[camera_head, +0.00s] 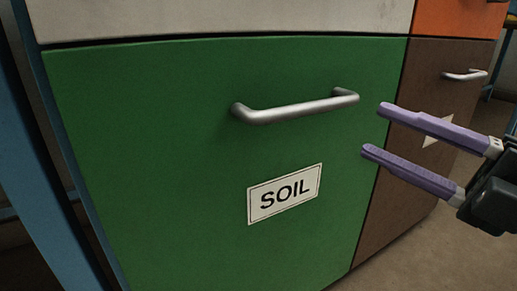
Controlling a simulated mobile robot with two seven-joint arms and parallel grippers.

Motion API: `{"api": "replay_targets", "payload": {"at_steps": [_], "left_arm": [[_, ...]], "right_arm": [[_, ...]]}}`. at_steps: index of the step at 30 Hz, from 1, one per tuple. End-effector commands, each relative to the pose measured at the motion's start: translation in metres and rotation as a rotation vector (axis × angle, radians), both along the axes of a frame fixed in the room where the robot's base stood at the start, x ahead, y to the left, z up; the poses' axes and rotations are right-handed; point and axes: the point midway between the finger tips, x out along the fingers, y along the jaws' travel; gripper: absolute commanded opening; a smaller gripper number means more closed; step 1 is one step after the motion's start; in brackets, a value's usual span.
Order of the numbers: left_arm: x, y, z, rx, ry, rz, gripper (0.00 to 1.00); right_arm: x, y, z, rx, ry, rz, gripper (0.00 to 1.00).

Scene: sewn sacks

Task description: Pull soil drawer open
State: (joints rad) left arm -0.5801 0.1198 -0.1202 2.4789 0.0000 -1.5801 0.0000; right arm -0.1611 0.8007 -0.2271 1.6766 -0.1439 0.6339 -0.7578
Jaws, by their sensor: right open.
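The soil drawer (150,150) has a large green front with a white label (284,194) reading SOIL. Its front sits level with the panels around it, so it appears closed. A silver bar handle (300,108) runs across its upper part. My right gripper (374,130) comes in from the right with two purple fingers spread apart and nothing between them. Its fingertips are to the right of the handle and a little lower in the picture, apart from it, in front of the green front's right edge. My left gripper does not show.
A brown drawer (388,215) with its own silver handle (464,75) and a pale star is at the right, partly behind my right gripper. A grey panel (220,15) and an orange panel (455,18) are above. A blue post (40,190) stands at the left. Bare floor (440,260) shows lower right.

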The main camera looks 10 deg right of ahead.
Motion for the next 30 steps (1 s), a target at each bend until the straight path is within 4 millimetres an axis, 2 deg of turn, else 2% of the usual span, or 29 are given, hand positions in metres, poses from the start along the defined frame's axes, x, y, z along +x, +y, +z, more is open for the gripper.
{"api": "replay_targets", "payload": {"at_steps": [1,5,15,21,30], "left_arm": [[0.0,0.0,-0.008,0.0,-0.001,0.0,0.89],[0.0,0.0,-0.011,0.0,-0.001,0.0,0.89],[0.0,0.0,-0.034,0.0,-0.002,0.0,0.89],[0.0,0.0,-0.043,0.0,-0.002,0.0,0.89],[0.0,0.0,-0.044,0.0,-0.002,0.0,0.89]], "right_arm": [[-0.001,0.0,-0.006,-0.009,-0.015,0.011,0.5],[0.003,0.005,-0.003,-0.014,-0.03,0.023,0.5],[0.045,0.044,0.008,-0.01,-0.031,0.022,0.5],[0.062,0.06,0.013,-0.01,-0.027,0.021,0.5],[0.069,0.067,0.016,-0.01,-0.024,0.019,0.5]]}}
